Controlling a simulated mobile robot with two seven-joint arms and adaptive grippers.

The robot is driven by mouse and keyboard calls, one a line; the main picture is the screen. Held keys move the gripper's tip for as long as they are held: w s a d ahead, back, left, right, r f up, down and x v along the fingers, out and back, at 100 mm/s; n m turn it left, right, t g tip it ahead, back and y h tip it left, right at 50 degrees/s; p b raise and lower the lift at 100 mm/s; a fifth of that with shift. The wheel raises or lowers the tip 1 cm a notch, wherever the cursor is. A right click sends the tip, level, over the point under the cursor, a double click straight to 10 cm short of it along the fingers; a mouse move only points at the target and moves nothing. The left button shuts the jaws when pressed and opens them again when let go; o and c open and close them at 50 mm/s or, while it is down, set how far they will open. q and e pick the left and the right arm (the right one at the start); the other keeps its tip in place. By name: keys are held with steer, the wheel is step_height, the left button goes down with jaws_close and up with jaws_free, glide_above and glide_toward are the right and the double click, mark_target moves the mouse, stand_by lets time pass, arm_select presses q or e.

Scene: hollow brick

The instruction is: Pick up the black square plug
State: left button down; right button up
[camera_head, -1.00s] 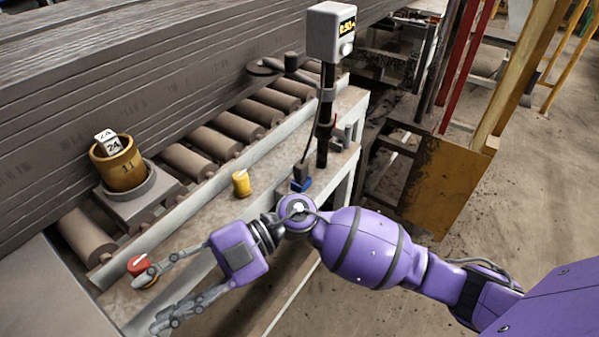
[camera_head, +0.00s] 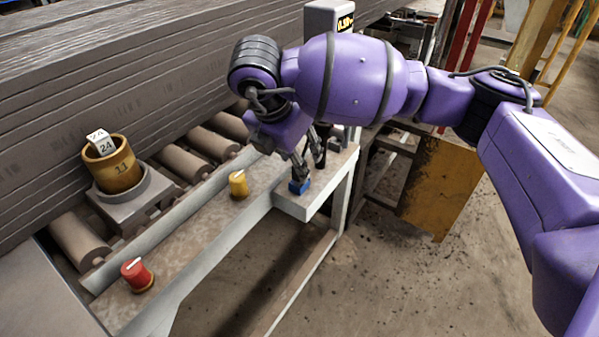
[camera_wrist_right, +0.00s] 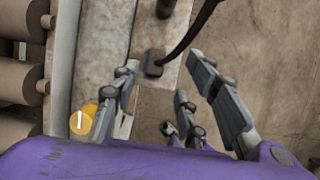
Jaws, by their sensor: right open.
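The black square plug (camera_wrist_right: 153,66) shows in the right wrist view, with a black cable rising from it toward the top. It lies between the lines of my open fingers, near their tips. In the head view the fingers hide the plug; the blue piece (camera_head: 299,187) at its foot shows at the front edge of the bench ledge. My right gripper (camera_head: 309,170) points down over that spot, open; it also shows in the right wrist view (camera_wrist_right: 163,62). Whether a finger touches the plug I cannot tell. My left gripper is not in view.
A yellow knob (camera_head: 238,184) and a red knob (camera_head: 137,274) stand on the bench ledge (camera_head: 205,225) to the left. A display box (camera_head: 328,17) on a post stands behind my arm.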

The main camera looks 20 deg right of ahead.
steer(key=x, duration=0.4)
steer(key=shift+w+a+f, duration=0.1)
steer(key=shift+w+f, duration=0.15)
steer(key=shift+w, duration=0.05)
jaws_close()
